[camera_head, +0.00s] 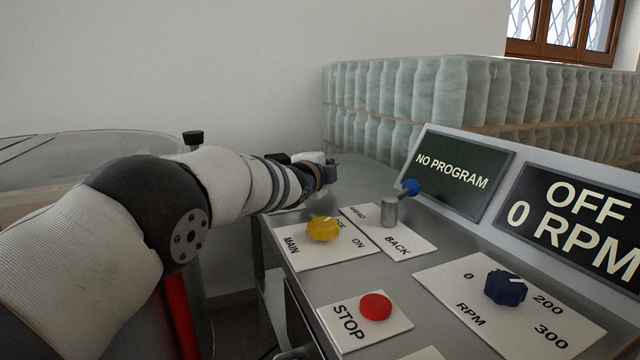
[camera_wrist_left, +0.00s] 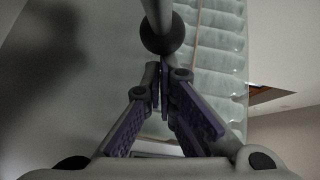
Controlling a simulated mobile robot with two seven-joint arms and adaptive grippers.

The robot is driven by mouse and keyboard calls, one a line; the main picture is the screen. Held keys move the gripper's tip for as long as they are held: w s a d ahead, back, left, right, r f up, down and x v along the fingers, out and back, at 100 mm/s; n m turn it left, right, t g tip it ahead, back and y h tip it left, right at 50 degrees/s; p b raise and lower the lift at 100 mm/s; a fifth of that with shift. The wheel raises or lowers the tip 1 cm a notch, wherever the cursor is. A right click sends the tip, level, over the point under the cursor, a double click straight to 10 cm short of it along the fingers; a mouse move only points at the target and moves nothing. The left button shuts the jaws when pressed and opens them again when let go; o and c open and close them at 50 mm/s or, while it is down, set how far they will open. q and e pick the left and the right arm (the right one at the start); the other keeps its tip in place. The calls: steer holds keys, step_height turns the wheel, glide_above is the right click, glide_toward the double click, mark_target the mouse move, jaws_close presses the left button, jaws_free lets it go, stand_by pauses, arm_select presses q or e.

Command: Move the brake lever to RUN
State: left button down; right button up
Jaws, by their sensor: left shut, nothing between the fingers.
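My left gripper (camera_head: 328,172) reaches over the far left edge of the grey control panel. In the left wrist view its fingers (camera_wrist_left: 162,82) are closed together and empty. A grey rod with a dark ball end (camera_wrist_left: 162,36) shows just beyond the fingertips; it looks like a lever, perhaps the brake lever, but no label shows. I cannot tell whether the fingers touch the ball. No BRAKE or RUN marking is readable in the head view, where my arm and gripper hide part of the panel's far left. My right gripper is out of view.
The panel carries a yellow MAIN knob (camera_head: 324,229), a blue-tipped AHEAD/BACK lever (camera_head: 409,187), a red STOP button (camera_head: 376,306) and a dark blue RPM knob (camera_head: 505,288). Screens read NO PROGRAM (camera_head: 452,172) and OFF 0 RPM (camera_head: 575,219). Wrapped bottles (camera_head: 440,95) stand behind.

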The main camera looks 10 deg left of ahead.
arm_select(q)
steer(key=s, duration=0.4)
steer(key=s+a+r, duration=0.1)
steer(key=s, duration=0.7)
steer(key=shift+a+r, duration=0.2)
steer(key=shift+r, duration=0.2)
steer(key=shift+w, duration=0.1)
